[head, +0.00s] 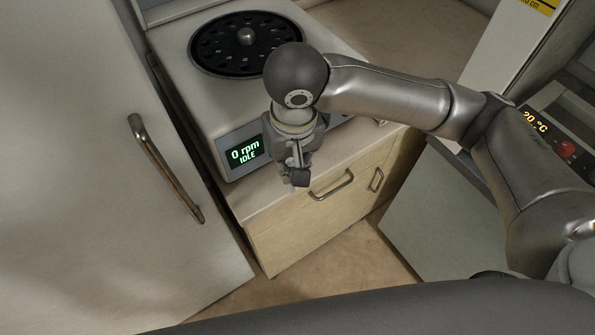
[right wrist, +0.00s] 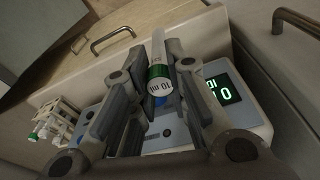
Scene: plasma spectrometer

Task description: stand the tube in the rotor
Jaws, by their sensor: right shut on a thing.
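The rotor (head: 225,44) is a black disc with a ring of slots and a metal hub, set in the top of the pale centrifuge (head: 188,72) in the head view. My right gripper (head: 297,168) is in front of the centrifuge, nearer to me than the rotor and apart from it. In the right wrist view, my right gripper (right wrist: 157,62) is shut on the tube (right wrist: 159,71), which has a pale body, a green band and a white printed end. The tube cannot be made out clearly in the head view. My left gripper is not in view.
The centrifuge display (head: 245,152) reads 0 rpm, IDLE. A wooden drawer cabinet (head: 290,235) stands below it, and a pale door (head: 85,190) is at left. In the right wrist view, a white rack (right wrist: 58,122) with green-capped tubes is at left.

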